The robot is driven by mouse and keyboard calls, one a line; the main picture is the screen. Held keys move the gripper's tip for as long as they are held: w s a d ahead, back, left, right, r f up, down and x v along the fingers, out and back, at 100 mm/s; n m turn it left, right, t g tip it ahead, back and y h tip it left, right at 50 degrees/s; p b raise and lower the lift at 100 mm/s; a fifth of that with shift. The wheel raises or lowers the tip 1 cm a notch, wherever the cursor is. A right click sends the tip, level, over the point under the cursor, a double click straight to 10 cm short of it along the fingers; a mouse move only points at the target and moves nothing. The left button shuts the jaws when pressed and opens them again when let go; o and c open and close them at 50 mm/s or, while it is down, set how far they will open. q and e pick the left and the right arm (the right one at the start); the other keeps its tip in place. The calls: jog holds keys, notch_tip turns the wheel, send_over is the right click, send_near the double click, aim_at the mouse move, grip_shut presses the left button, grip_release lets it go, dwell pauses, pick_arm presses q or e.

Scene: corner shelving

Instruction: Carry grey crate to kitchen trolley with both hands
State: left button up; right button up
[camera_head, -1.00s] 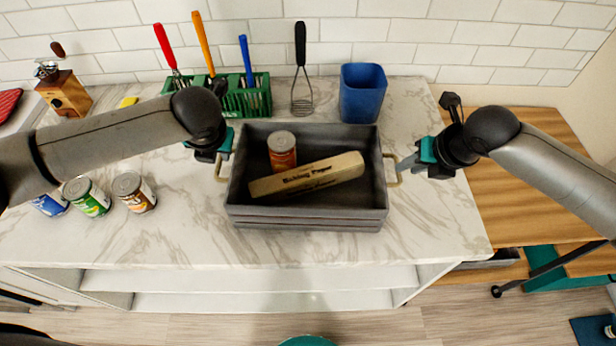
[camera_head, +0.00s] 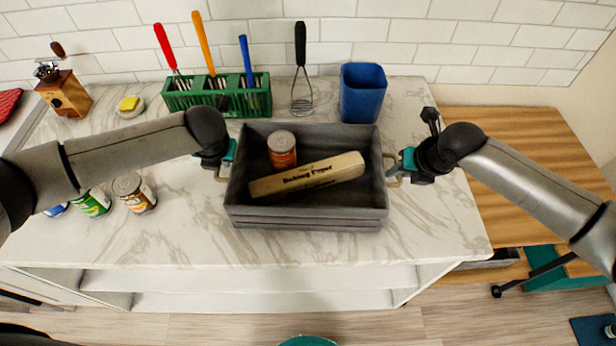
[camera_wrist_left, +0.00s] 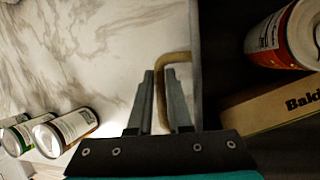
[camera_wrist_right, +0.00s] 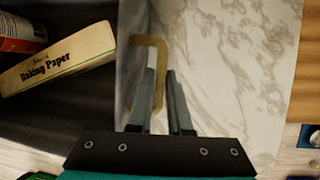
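The grey crate (camera_head: 305,218) stands on the marble counter, holding an orange-labelled can (camera_head: 282,150) and a long baking paper box (camera_head: 307,177). It has a brass handle at each end. My left gripper (camera_head: 225,165) is at the left handle (camera_wrist_left: 178,57); in the left wrist view its fingers lie on either side of the handle bar. My right gripper (camera_head: 400,165) is at the right handle (camera_wrist_right: 150,40), also with a finger on each side of the bar. Whether either gripper presses on its handle cannot be told. The kitchen trolley is not clearly identifiable.
Several cans (camera_head: 134,192) stand left of the crate, partly behind my left arm. A wooden surface (camera_head: 530,150) lies to the right. Counter in front is clear.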

pick_arm(q)
grip_shut()
pick_arm(e)
grip_shut()
pick_arm(q)
jog(key=shift+w+r, duration=0.15)
pick_arm(e)
jog(key=shift+w+r, duration=0.15)
dwell(0.6)
pick_arm(q)
jog(key=shift+r, duration=0.15)
pick_arm(e)
jog(key=shift+r, duration=0.15)
